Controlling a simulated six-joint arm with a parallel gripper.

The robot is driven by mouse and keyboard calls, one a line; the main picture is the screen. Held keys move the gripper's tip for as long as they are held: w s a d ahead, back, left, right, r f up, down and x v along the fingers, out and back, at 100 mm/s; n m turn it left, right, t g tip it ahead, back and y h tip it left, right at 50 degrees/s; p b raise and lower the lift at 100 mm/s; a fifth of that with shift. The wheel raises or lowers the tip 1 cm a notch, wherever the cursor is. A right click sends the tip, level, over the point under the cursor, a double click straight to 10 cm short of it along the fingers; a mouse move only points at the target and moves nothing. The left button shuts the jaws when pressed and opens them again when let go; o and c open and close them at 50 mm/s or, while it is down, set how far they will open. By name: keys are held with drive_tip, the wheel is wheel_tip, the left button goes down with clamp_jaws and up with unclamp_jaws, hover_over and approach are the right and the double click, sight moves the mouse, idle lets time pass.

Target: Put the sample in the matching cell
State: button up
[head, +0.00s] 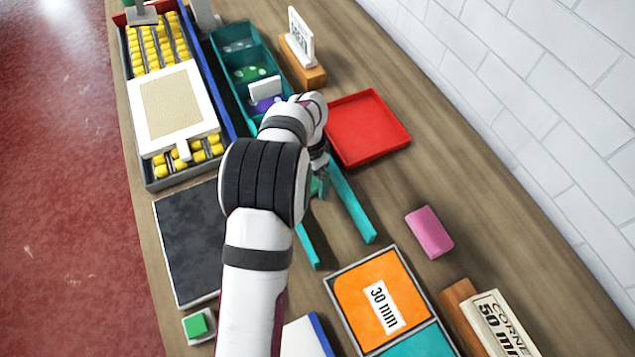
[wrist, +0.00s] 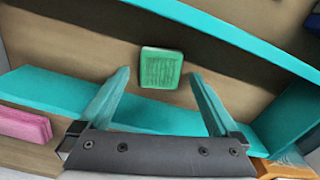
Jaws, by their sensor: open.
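A small green square with a ribbed face, likely the sample, (wrist: 161,68) lies on the wooden surface inside a teal-walled frame (wrist: 45,85). My gripper (wrist: 160,76) is open, with the green square between and slightly beyond its fingertips; I see no grip on it. In the head view my gripper (head: 319,186) is over the teal frame (head: 352,205), and my arm hides much of the frame. An orange cell (head: 350,295) labelled "30 mm" and a teal cell (head: 425,345) sit at the lower right. A teal tray (head: 222,42) at the back has compartments holding spotted green and purple pieces.
A red tray (head: 368,128) stands right of my gripper. A pink block (head: 430,232) lies in front of it. A "CORNER 50 mm" sign (head: 500,320) stands lower right. A dark mat (head: 185,240), a green button-like block (head: 196,325) and a rack of yellow pieces (head: 165,45) are left.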

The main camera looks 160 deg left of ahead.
drive_tip(key=shift+f, duration=0.15)
clamp_jaws()
idle(0.4)
